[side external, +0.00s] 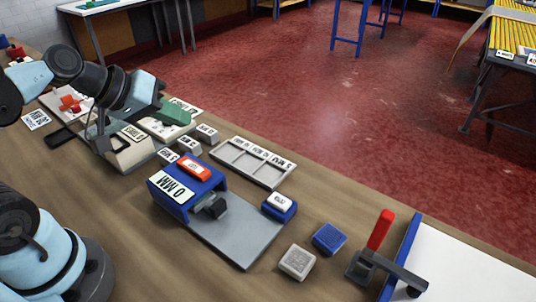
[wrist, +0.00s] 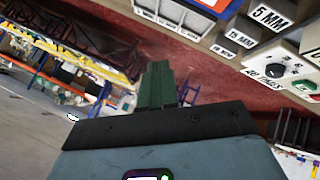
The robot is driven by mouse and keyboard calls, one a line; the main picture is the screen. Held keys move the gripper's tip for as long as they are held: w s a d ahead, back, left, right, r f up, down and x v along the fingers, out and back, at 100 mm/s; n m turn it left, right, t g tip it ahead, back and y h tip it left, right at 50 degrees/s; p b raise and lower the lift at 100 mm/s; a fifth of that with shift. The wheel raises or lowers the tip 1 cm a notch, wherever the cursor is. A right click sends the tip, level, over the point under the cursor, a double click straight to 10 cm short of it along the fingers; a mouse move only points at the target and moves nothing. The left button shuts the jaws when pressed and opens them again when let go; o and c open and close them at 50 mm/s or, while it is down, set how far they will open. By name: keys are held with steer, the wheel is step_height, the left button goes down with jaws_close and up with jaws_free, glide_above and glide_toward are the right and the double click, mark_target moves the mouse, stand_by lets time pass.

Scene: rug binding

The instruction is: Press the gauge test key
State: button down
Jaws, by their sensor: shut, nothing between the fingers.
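The gauge (side external: 172,208) is a blue bracket on a grey plate, with a white sign reading 0 MM. A red key-like piece (side external: 194,167) with a pale label sits on its top. A smaller white cap (side external: 280,201) sits on a blue block at the plate's right edge. I cannot read either label, so I cannot tell which is the test key. My gripper (side external: 184,113) has green fingers and is above the bench, behind and left of the gauge, apart from it. In the wrist view my gripper (wrist: 157,78) shows its fingers together and empty.
A grey compartment tray (side external: 246,172) lies behind the gauge. Labelled blocks (side external: 207,133) stand between my gripper and the gauge. A white block (side external: 297,262), a blue block (side external: 329,238) and a red-handled lever (side external: 380,230) stand to the right. The front bench is bare.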

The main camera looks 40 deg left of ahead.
mark_target(188, 167)
steer(key=shift+f, duration=4.3)
steer(key=shift+f, duration=0.25)
steer(key=shift+f, duration=0.2)
steer(key=shift+f, duration=0.4)
steer(key=shift+r, duration=0.85)
steer(key=shift+r, duration=2.5)
